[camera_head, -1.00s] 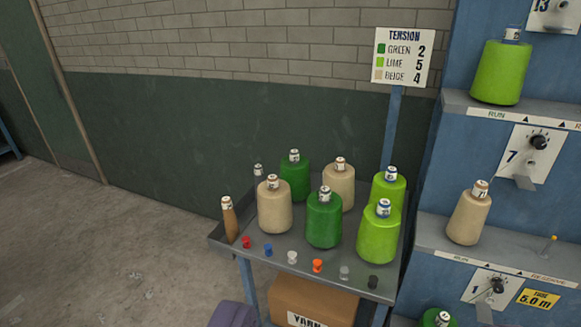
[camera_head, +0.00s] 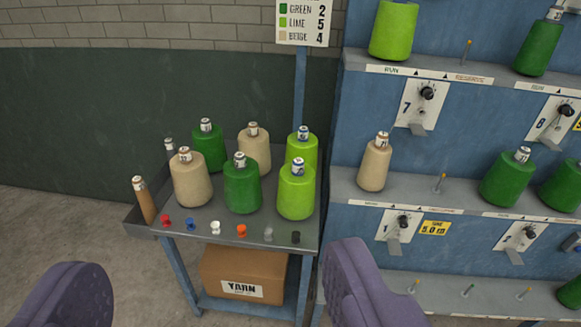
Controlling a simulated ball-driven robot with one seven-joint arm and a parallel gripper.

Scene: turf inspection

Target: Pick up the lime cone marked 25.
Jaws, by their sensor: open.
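Two lime cones stand upright at the right end of a grey cart top (camera_head: 255,228): a front one (camera_head: 296,192) and one behind it (camera_head: 302,147), partly hidden by the front one. Both have white labels at the top, too small to read, so I cannot tell which is marked 25. Another lime cone (camera_head: 394,28) stands on the rack's upper shelf. My gripper (camera_head: 210,262) is open and empty. Its two purple fingers show at the bottom, wide apart, in front of the cart and clear of the cones.
Green cones (camera_head: 242,186) and beige cones (camera_head: 191,180) stand beside the lime ones. A brown thin cone (camera_head: 144,200) is at the left end. Several small coloured pegs (camera_head: 241,231) line the front edge. A blue rack (camera_head: 455,135) stands right, a sign post (camera_head: 299,90) behind.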

